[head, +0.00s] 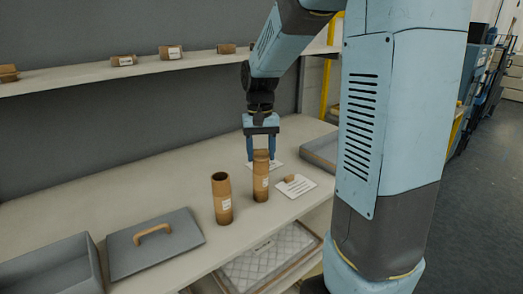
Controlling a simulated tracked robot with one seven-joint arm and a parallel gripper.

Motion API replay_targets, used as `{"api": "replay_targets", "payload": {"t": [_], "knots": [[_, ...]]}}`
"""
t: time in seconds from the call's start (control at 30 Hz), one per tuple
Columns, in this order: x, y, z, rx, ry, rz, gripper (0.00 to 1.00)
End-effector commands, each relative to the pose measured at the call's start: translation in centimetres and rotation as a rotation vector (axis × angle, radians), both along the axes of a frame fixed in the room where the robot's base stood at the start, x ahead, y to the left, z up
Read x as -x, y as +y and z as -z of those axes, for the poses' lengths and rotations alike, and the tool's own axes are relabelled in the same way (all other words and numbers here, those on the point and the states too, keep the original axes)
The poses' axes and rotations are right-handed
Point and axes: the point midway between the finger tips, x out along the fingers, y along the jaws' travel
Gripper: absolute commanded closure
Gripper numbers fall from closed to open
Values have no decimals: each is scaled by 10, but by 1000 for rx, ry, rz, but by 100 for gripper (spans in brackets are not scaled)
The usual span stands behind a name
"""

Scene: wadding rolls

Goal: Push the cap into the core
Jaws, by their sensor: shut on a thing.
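My gripper (261,155) points down over the right core and is shut on a small brown cap (261,153). The cap is at the right core's top end; I cannot tell how far it is inside the core. The core's far side is hidden.
A small brown piece (290,178) lies on a white card (296,186) right of the cores. A grey lid (155,250) with a wooden handle, a grey bin (50,270) and a grey tray (320,150) are on the bench.

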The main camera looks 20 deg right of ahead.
Motion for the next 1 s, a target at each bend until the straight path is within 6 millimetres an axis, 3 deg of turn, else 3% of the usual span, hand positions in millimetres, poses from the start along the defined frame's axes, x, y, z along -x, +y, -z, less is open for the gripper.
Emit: {"api": "replay_targets", "payload": {"t": [0.07,0.1,0.17,0.47,1.0], "knots": [[0,0,2,0,0,0,74],[0,0,1,0,0,0,42],[0,0,1,0,0,0,36],[0,0,-1,0,-1,0,35],[-5,-1,-34,0,-2,0,35]]}}
